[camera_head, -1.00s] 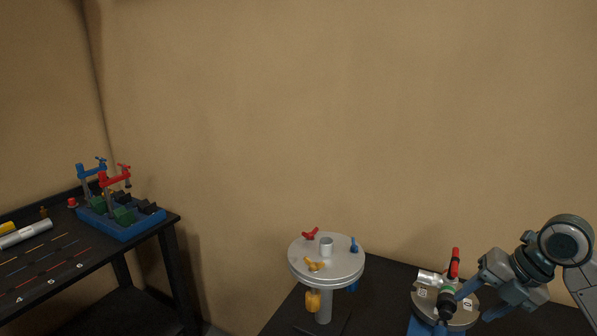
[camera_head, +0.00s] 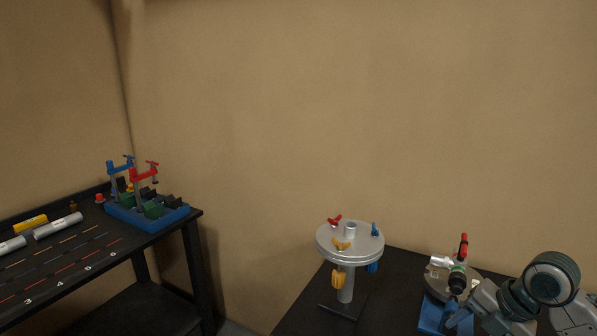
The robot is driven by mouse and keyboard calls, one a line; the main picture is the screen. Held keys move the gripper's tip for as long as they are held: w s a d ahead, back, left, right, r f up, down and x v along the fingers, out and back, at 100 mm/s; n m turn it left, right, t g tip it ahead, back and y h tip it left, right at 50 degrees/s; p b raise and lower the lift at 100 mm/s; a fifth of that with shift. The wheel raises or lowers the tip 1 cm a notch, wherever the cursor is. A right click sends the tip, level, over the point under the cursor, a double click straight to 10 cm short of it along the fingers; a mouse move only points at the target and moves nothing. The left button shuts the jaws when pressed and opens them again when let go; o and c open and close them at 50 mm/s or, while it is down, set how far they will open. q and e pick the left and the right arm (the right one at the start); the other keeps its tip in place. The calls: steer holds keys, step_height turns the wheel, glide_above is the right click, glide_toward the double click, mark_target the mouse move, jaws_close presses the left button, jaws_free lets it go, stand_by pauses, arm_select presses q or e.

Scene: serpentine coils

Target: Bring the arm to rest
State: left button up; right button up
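My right arm comes in from the lower right. Its gripper (camera_head: 468,306) is low in front of a small turntable fixture (camera_head: 436,285) on the right table. I cannot tell whether its fingers are open or shut, as they are small and partly hidden by the wrist. The fixture carries a silver cylinder, a dark and green part and a red-handled part (camera_head: 463,246), above a blue base (camera_head: 432,318). My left gripper is not in view.
A grey round stand (camera_head: 350,252) with red, yellow and blue pieces stands on the right table (camera_head: 300,308). At left, a black table (camera_head: 75,262) holds a blue tray (camera_head: 150,221) with red and blue clamps, and silver and yellow cylinders. A gap separates the tables.

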steer(key=s+a+f+m+h, duration=0.1)
steer(key=s+a+f+m, duration=0.4)
steer(key=f, duration=0.3)
steer(key=s+a+f+m+h, duration=0.1)
steer(key=s+a+f+m, duration=0.2)
steer(key=s+f+m, duration=0.45)
steer(key=s+f+m+h, duration=0.3)
steer(key=s+f+m, duration=0.4)
steer(key=s+m, duration=0.55)
step_height(320, 180, down, 28)
steer(key=w+d+m+g, duration=0.1)
steer(key=d, duration=0.1)
steer(key=s+d+f+g, duration=0.1)
steer(key=s+f, duration=1.8)
steer(key=f, duration=0.1)
steer(key=shift+d+f, duration=0.15)
steer(key=shift+d, duration=0.1)
